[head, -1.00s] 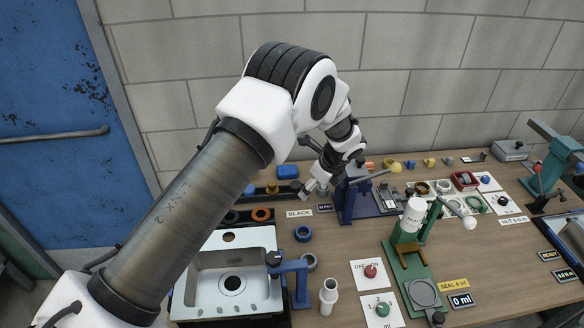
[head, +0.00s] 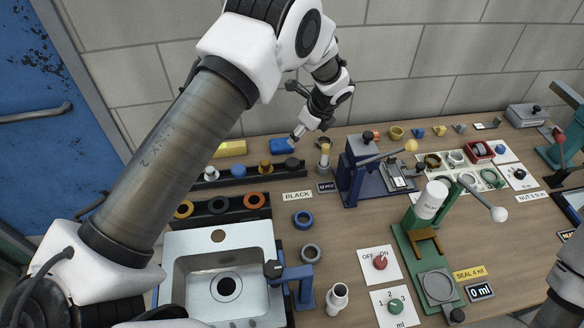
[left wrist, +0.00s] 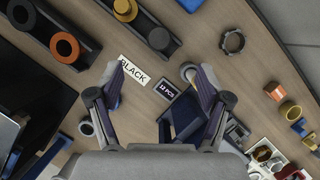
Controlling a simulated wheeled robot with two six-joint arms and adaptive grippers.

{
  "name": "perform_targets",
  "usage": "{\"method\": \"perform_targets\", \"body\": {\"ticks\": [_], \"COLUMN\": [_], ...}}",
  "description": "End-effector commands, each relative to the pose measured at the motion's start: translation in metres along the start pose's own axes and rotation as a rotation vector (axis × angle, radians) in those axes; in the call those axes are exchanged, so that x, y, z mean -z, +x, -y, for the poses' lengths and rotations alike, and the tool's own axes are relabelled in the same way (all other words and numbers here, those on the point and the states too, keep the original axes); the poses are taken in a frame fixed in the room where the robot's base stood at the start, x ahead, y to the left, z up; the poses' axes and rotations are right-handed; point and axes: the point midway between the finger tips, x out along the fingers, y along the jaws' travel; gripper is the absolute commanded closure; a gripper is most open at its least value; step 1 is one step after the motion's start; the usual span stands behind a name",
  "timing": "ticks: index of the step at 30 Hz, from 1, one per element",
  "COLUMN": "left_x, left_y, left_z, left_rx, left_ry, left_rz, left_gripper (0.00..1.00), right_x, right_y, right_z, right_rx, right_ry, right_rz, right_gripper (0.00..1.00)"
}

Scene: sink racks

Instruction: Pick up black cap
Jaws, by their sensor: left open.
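The black cap (head: 292,164) sits at the right end of the rear cap rack (head: 245,178), beside an orange cap. It also shows in the left wrist view (left wrist: 158,38), at the end of the dark rack. My left gripper (head: 296,137) is high near the wall, above the area behind the rack's right end. In the left wrist view my left gripper (left wrist: 155,82) is open and empty. Its fingers are spread over the BLACK label (left wrist: 133,73), and the cap lies beyond the fingertips. My right gripper is not in view.
A front rack (head: 235,213) holds yellow, black and orange rings. A metal sink (head: 225,265) stands in front of it. A blue block (head: 281,146) lies behind the cap.

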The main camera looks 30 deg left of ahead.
Motion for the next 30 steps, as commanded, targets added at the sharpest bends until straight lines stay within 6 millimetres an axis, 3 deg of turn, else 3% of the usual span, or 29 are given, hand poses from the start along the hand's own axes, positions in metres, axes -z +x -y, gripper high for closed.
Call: {"method": "perform_targets", "body": {"ticks": [3, 11, 20, 24, 30], "left_x": [0.011, 0.026, 0.023, 0.019, 0.021], "left_y": [0.027, 0.064, 0.092, 0.116, 0.140], "left_z": [0.000, 0.000, -0.001, -0.004, -0.002], "left_rx": [-0.001, 0.000, -0.002, -0.004, -0.001], "left_ry": [0.000, 0.000, -0.001, 0.000, -0.001], "left_rz": [0.000, 0.000, -0.001, -0.002, 0.000], "left_gripper": [0.22, 0.22, 0.22, 0.22, 0.22], "right_x": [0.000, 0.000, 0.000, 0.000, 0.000], "right_y": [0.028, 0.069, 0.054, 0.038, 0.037], "right_z": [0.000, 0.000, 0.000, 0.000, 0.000], "right_rx": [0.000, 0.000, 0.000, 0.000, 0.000], "right_ry": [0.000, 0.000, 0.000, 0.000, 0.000], "right_rz": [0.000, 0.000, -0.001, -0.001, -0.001], "right_gripper": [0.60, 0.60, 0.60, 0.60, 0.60]}}
